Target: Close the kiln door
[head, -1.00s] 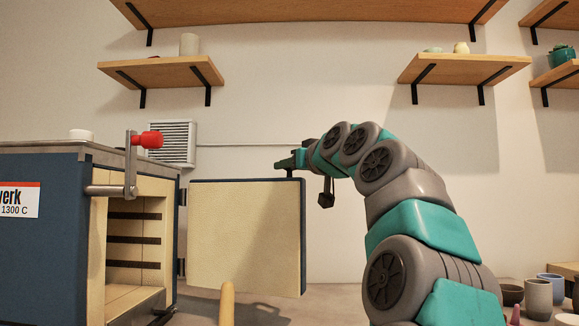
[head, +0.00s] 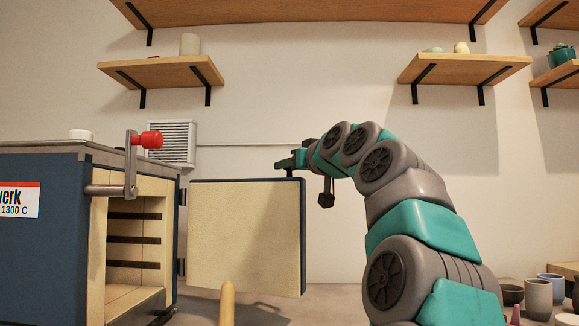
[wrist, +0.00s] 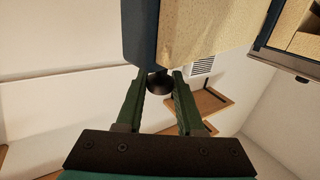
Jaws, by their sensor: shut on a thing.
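The kiln (head: 62,268) stands at the left, a blue box with a cream interior, and its mouth is open. Its door (head: 243,236), a cream slab with a blue edge, stands swung well out to the right of the mouth. The door also fills the top of the wrist view (wrist: 200,28). My gripper (head: 286,163) is at the door's upper far-right corner. In the wrist view its green fingers (wrist: 158,85) are shut on a small dark knob (wrist: 157,84) by the door's edge. The far face of the door is hidden.
A latch arm with a red grip (head: 150,140) sticks out at the kiln's front corner. A wooden rod (head: 227,303) stands upright in front of the door's lower edge. Cups and bowls (head: 538,298) stand at the lower right. Shelves (head: 160,72) hang on the wall above.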

